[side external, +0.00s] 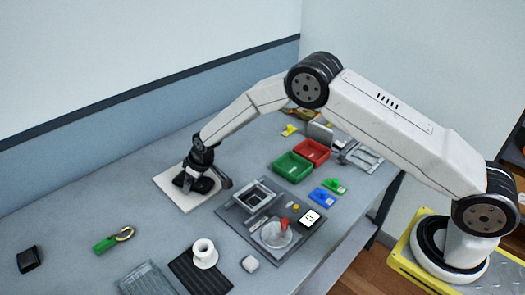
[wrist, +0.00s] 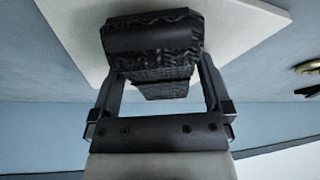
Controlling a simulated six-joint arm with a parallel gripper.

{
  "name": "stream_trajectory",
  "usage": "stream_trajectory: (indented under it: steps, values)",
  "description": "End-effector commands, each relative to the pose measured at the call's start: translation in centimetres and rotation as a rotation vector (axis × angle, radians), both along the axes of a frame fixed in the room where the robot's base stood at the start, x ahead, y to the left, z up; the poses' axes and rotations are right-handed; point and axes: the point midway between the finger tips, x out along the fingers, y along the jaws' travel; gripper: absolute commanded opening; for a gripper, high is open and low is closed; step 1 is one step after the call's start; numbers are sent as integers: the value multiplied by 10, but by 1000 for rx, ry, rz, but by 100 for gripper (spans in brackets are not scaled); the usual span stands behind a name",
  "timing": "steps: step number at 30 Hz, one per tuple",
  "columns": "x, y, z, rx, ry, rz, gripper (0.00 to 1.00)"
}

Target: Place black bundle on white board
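The black bundle (wrist: 153,42) is a dark, ridged, strapped roll. In the side view the bundle (side external: 204,186) is low at the white board (side external: 177,197), partly hidden by my gripper (side external: 206,183). The white board is a flat square plate on the table; it also shows behind the bundle in the wrist view (wrist: 75,30). In the wrist view my gripper (wrist: 160,80) has its fingers spread on both sides of the bundle, with light gaps beside its lower part. The fingers look open around it. Contact at the fingertips is hard to see.
A grey fixture tray (side external: 230,219) stands right of the board. Green (side external: 292,167) and red (side external: 314,152) bins are behind it. Table left of the board is clear.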

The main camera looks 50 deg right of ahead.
Motion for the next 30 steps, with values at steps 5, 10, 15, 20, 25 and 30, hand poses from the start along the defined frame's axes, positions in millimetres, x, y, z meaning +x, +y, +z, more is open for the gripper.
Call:
stream_trajectory:
  steps: [5, 10, 15, 20, 25, 30]
  values:
    - [0, 0, 0, 0, 1, 0, 100]
    - [0, 0, 3, 0, 0, 0, 100]
    - [-2, -1, 11, 0, 0, 0, 100]
    - [-7, -3, 23, 0, -1, 0, 100]
    - [-14, -6, 41, 0, -1, 0, 100]
    - [-21, -9, 59, 0, 0, 0, 100]
